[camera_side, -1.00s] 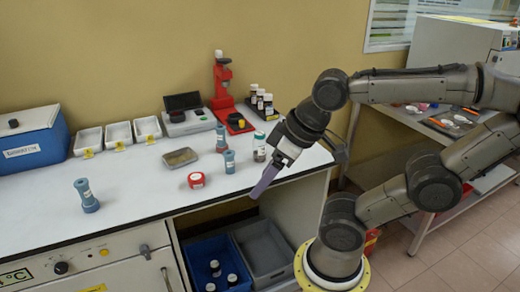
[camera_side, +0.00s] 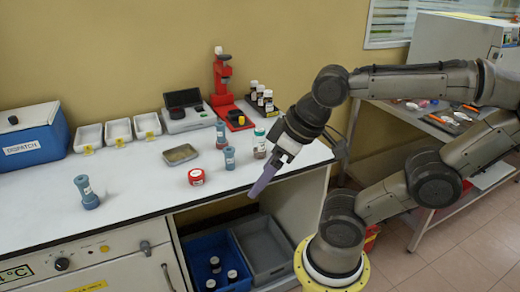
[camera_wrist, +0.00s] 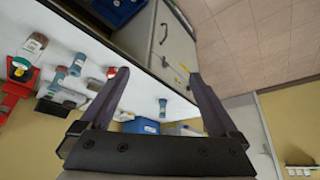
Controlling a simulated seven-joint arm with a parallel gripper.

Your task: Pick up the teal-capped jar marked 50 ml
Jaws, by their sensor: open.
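The teal-capped jar (camera_side: 260,143) stands upright on the white bench near its right end, with reddish-brown contents and a pale label. The marking on it is too small to read. A jar with a white label and greenish cap, apparently the same one, shows at the left of the wrist view (camera_wrist: 33,45). My gripper (camera_side: 265,182) is open and empty, just beyond the bench's front edge, to the right of and nearer the camera than the jar. It points down and left, apart from the jar. Both fingers show in the wrist view (camera_wrist: 158,74).
Bins (camera_side: 268,250) sit below the bench.

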